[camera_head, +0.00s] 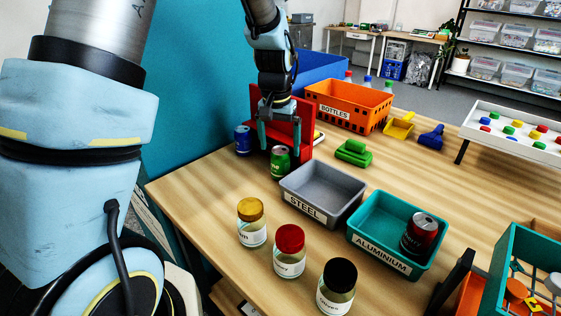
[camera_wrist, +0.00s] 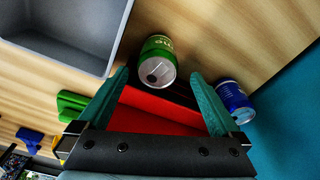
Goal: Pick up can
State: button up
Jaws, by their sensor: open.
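A green can (camera_head: 280,163) stands upright on the table, left of the grey tray; it also shows in the wrist view (camera_wrist: 158,62). A blue can (camera_head: 243,140) stands farther left, and shows in the wrist view (camera_wrist: 236,100) outside one finger. A dark red can (camera_head: 418,233) is inside the teal tray labelled ALUMINIUM (camera_head: 364,245). My gripper (camera_head: 280,138) is open and empty, above and slightly behind the green can. In the wrist view, the green can lies just past the gap between the fingertips (camera_wrist: 160,80), apart from them as far as I can tell.
A red upright holder (camera_head: 297,134) stands behind the gripper. The grey STEEL tray (camera_head: 303,205) is right of the green can. Three lidded jars (camera_head: 290,250) stand in front. An orange BOTTLES crate (camera_head: 346,103) is behind. A green block (camera_head: 353,153) lies near the middle.

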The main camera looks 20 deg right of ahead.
aim_at(281, 162)
jog(key=shift+d+f+p, duration=0.15)
jog(key=shift+f+p, duration=0.95)
jog(key=shift+f, duration=1.85)
jog(key=c, duration=1.4)
